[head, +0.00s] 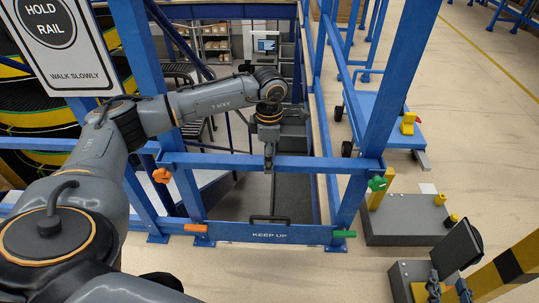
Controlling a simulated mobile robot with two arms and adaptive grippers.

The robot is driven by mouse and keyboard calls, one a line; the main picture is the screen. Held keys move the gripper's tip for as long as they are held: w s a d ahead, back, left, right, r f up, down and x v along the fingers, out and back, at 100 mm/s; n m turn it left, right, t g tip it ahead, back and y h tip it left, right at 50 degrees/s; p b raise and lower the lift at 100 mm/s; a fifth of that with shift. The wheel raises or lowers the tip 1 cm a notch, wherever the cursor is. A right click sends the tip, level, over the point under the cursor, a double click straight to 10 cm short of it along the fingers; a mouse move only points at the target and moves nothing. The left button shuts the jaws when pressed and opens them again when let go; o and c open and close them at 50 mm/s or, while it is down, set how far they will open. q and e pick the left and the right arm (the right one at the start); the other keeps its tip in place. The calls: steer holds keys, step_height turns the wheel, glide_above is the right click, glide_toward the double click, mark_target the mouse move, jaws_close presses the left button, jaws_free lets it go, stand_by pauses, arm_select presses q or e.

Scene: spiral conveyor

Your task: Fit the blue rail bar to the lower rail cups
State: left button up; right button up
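The blue rail bar (325,163) lies level across the gap between two blue posts. Its ends overlap the posts in the picture, beside an orange knob (161,175) on the left and a green knob (377,183) on the right. My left gripper is not in view.
Below the bar, a blue "KEEP UP" board (225,234) with a black handle (268,218) spans the posts, with orange and green tabs. A "HOLD RAIL" sign (62,45) hangs left. A blue cart (372,115) and grey block (405,225) stand right.

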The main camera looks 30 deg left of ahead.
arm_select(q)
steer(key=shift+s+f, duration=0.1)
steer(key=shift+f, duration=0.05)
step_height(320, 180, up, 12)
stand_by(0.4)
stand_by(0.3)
